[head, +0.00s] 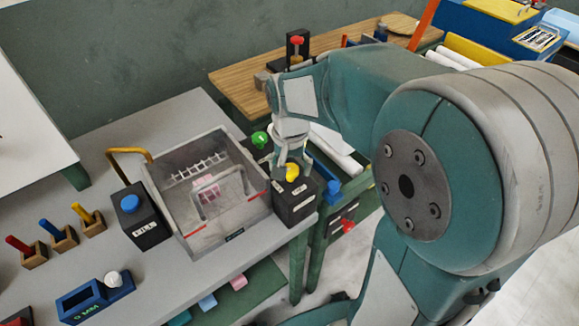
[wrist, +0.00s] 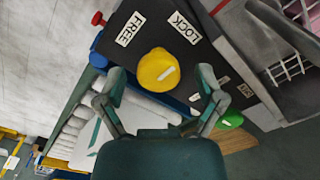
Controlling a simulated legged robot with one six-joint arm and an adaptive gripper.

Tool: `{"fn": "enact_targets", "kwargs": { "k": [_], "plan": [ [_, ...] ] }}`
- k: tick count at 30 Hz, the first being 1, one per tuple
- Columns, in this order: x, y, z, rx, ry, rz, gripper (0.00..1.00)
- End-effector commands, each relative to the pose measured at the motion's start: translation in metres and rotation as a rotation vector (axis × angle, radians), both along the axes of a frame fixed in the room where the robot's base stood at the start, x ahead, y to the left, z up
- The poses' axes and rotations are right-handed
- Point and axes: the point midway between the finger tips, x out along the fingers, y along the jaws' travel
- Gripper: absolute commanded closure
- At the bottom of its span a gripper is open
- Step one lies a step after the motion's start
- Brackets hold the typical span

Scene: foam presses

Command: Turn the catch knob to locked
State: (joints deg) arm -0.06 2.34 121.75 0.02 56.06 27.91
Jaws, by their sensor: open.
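The yellow catch knob (head: 292,172) sits on top of a black box (head: 297,204) at the near right end of the grey bench. In the wrist view the knob (wrist: 152,66) lies between my gripper's spread fingers, with a gap on each side. A short white mark on it sits right of centre and slants up to the right; it points squarely at neither label. The FREE label (wrist: 130,28) is above left of the knob and the LOCK label (wrist: 184,28) above right. My gripper (wrist: 161,80) is open and empty, and in the head view (head: 291,160) it is right over the knob.
A clear-walled press case (head: 205,190) with a wire rack stands left of the box. Beyond that is another black box with a blue knob (head: 129,203). A green knob (head: 259,139) is just behind. A red knob (wrist: 98,18) shows in the wrist view.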

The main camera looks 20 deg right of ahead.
Motion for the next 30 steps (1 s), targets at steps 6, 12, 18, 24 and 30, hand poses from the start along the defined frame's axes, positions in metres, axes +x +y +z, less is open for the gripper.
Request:
{"fn": "enact_targets", "kwargs": {
  "k": [6,12,18,24,30],
  "plan": [
    [0.001,0.000,0.024,0.000,-0.007,0.000,0.12],
    [0.002,0.001,0.067,-0.001,-0.006,0.001,0.12],
    [0.002,0.002,0.102,-0.001,-0.002,0.001,0.12],
    [0.001,0.002,0.118,-0.001,0.000,0.000,0.12],
    [0.001,0.002,0.118,-0.001,0.002,0.000,0.12]
  ]
}}
